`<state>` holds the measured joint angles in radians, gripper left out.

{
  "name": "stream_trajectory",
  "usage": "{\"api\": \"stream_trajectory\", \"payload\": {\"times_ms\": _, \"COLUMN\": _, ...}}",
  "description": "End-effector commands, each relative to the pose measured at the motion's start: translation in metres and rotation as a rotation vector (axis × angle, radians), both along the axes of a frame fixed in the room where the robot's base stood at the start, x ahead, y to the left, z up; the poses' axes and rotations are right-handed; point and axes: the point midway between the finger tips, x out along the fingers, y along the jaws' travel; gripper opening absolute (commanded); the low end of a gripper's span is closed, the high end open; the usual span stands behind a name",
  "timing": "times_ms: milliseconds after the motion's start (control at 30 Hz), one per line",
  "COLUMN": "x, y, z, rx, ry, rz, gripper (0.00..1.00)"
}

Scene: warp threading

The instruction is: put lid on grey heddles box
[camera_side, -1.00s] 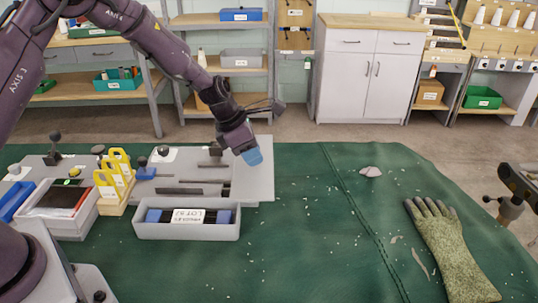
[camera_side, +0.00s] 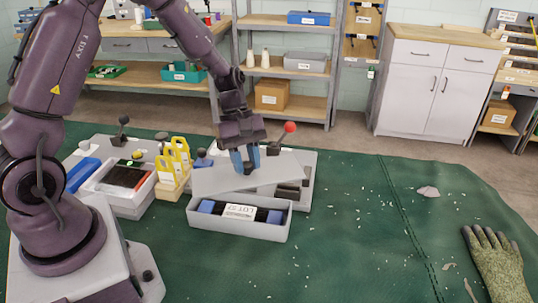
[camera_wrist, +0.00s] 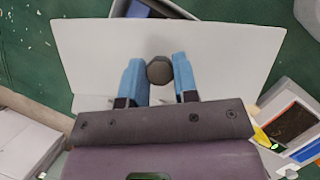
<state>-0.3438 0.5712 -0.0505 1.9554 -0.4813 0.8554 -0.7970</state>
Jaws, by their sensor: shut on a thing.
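The lid (camera_side: 222,180) is a flat light-grey plate with a dark round knob (camera_wrist: 159,70). My gripper (camera_side: 246,167) is shut on the knob, its blue fingers on either side of it; the wrist view shows this grip too (camera_wrist: 158,78). The lid is slightly tilted and hangs over the rear of the grey heddles box (camera_side: 235,233). The box is open at the front, showing blue-ended dark contents and a white label reading LOT. In the wrist view, the lid hides most of the box; part of the box (camera_wrist: 183,8) shows beyond the lid's far edge.
Yellow-handled tools (camera_side: 175,158) stand in a wooden block left of the lid. A white tray (camera_side: 120,187) with dark and red contents lies further left. A grey board (camera_side: 308,172) with dark bars lies behind. The green cloth is mostly clear to the right; a glove (camera_side: 498,262) lies there.

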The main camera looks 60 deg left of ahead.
Motion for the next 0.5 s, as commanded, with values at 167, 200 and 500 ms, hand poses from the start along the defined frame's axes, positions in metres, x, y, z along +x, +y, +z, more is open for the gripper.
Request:
{"api": "stream_trajectory", "payload": {"times_ms": 167, "x": -0.02, "y": -0.003, "z": 0.004, "rx": 0.0, "ry": -0.001, "rz": -0.333, "gripper": 0.01}}
{"api": "stream_trajectory", "payload": {"times_ms": 200, "x": -0.023, "y": -0.003, "z": 0.004, "rx": 0.0, "ry": -0.001, "rz": -0.381, "gripper": 0.01}}
{"api": "stream_trajectory", "payload": {"times_ms": 500, "x": -0.026, "y": -0.003, "z": -0.005, "rx": -0.001, "ry": -0.002, "rz": -0.475, "gripper": 0.01}}
